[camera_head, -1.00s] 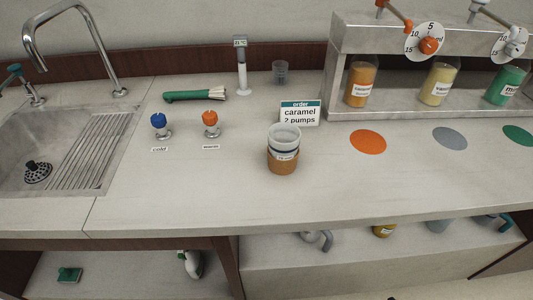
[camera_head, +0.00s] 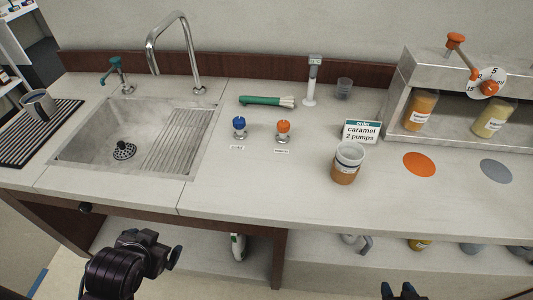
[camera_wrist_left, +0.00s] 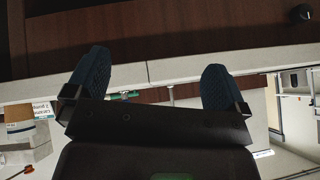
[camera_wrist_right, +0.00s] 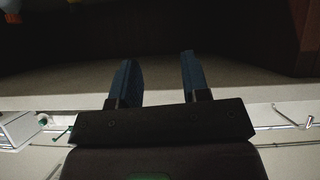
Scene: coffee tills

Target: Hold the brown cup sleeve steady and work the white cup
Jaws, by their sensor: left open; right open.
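The white cup (camera_head: 350,153) stands upright in the brown cup sleeve (camera_head: 344,177) on the counter, in front of the order card. A dark band with a small label shows on the cup above the sleeve. My left gripper (camera_head: 174,262) is low at the left in the head view, in front of the counter and well away from the cup; its fingers are apart and empty in the left wrist view (camera_wrist_left: 152,80). My right gripper (camera_head: 398,290) shows only its fingertips at the bottom edge, below and apart from the cup; it is open and empty in the right wrist view (camera_wrist_right: 158,80).
The order card (camera_head: 361,131) reads caramel, 2 pumps. A sink (camera_head: 90,145), blue knob (camera_head: 239,124), orange knob (camera_head: 283,128) and green brush (camera_head: 262,100) are to the left. Counter in front of the cup is clear.

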